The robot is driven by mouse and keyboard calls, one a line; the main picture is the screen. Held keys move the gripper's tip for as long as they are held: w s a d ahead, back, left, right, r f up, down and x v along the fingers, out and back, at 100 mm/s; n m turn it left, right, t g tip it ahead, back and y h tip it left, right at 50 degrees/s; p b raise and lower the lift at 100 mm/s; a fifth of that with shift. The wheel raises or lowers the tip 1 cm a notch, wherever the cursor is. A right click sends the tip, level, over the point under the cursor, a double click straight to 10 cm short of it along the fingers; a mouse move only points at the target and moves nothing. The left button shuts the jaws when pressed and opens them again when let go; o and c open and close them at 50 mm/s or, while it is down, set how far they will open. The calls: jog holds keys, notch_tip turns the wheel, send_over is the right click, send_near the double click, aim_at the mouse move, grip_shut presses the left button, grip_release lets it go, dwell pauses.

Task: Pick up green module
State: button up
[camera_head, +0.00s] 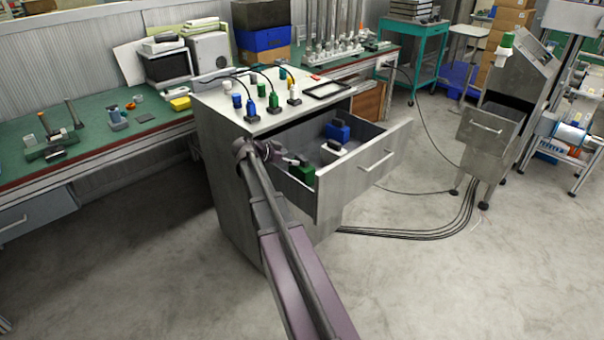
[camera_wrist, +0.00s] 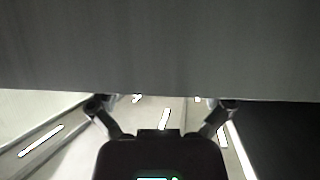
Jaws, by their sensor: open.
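The green module (camera_head: 302,172) stands in the open drawer (camera_head: 335,195) of the grey cabinet, near the drawer's front-left corner. My gripper (camera_head: 294,160) is at the left side of the drawer, just behind and above the green module. In the wrist view my gripper (camera_wrist: 160,106) has its two fingers spread wide with nothing seen between them. A plain grey surface fills the upper part of that view and hides the fingertips in part. The green module cannot be made out in the wrist view. Whether a finger touches the module cannot be told.
A white module (camera_head: 333,150) and a blue module (camera_head: 338,131) stand farther back in the drawer. The cabinet top (camera_head: 228,103) carries several coloured plugs with cables and a black frame (camera_head: 326,90). A green-topped bench (camera_head: 95,135) stands to the left. Floor to the right is mostly clear, with cables.

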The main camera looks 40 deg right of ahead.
aim_at(299, 159)
jog(key=shift+d+f+b, duration=0.5)
jog(key=shift+d+f, duration=0.25)
jog(key=shift+b+x, duration=0.4)
jog(key=shift+x, duration=0.55)
jog(key=shift+r, duration=0.1)
jog(key=shift+c, duration=0.2)
jog(key=c, duration=1)
